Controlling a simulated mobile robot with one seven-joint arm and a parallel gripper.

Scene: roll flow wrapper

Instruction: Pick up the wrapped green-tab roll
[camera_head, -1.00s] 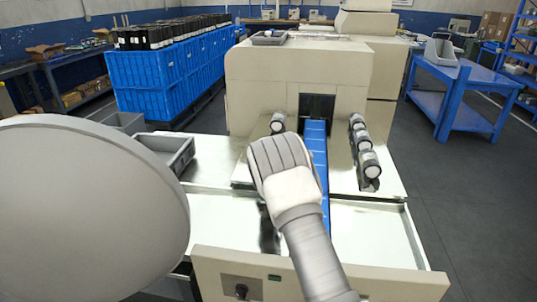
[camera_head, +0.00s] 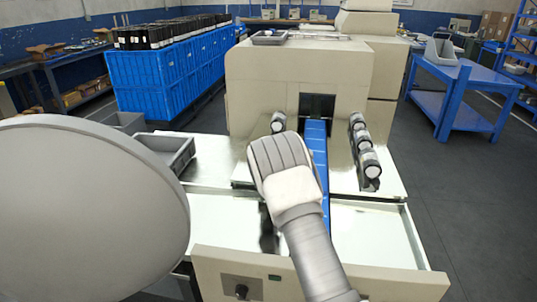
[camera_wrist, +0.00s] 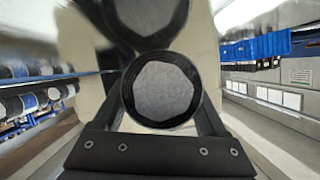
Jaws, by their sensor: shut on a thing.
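My gripper (camera_wrist: 161,104) is shut on a roll (camera_wrist: 163,92) with a black rim and a pale grey round end, seen end-on between the fingers in the wrist view. A second similar roll (camera_wrist: 146,14) shows just beyond it at the top. No green tab is visible on either one, so I cannot tell the tab colour. In the head view my wrist and hand hide the fingers and the held roll. A roll with a pale end (camera_head: 278,121) lies left of the belt. Several more rolls (camera_head: 369,161) lie in a row right of the belt.
The cream wrapper machine (camera_head: 285,80) stands ahead, with a blue belt (camera_head: 316,145) leading from its opening. A grey bin (camera_head: 181,163) sits at the left. Blue crates (camera_head: 155,90) stand behind left and a blue table (camera_head: 465,90) at right. The front tray (camera_head: 360,240) has bare space.

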